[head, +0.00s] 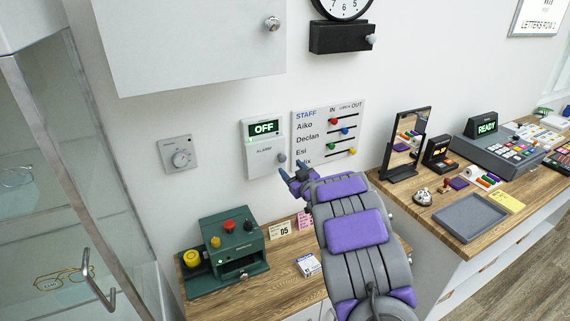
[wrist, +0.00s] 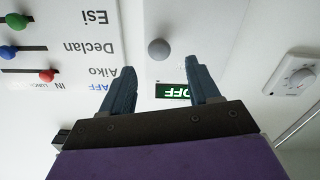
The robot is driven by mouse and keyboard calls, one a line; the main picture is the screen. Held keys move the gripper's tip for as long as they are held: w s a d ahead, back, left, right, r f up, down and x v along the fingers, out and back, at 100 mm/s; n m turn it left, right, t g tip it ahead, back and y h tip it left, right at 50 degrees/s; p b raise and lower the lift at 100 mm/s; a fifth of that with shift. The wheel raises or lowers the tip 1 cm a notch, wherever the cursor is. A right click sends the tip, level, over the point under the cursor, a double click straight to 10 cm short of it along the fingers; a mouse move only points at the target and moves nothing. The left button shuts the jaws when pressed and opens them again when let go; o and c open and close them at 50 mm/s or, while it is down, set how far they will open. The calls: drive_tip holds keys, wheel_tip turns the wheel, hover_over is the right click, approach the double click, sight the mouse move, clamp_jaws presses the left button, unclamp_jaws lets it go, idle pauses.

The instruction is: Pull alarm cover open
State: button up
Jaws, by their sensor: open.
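The alarm box (head: 251,140) is white and mounted on the wall, with a lit green OFF display (head: 264,128). Its lower front is a cover (head: 262,164) marked ALARM, which looks closed, with a round grey knob (head: 282,157) at its right. My gripper (head: 293,170) is open and empty, just below and right of the knob in the head view. In the wrist view, which is upside down, the knob (wrist: 159,49) shows beyond the gap between the fingertips (wrist: 157,66). The fingers appear apart from the knob; the exact distance is unclear.
A staff board (head: 340,118) with sliders is close right of the alarm box. A thermostat dial (head: 180,158) is left. A grey cabinet (head: 190,45) hangs above. A green machine (head: 232,250) stands on the wooden counter (head: 290,275) below. A mirror (head: 408,145) stands at right.

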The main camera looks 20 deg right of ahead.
sight(283, 159)
drive_tip(key=shift+w, duration=2.9)
drive_tip(key=shift+c, duration=0.2)
clamp_jaws()
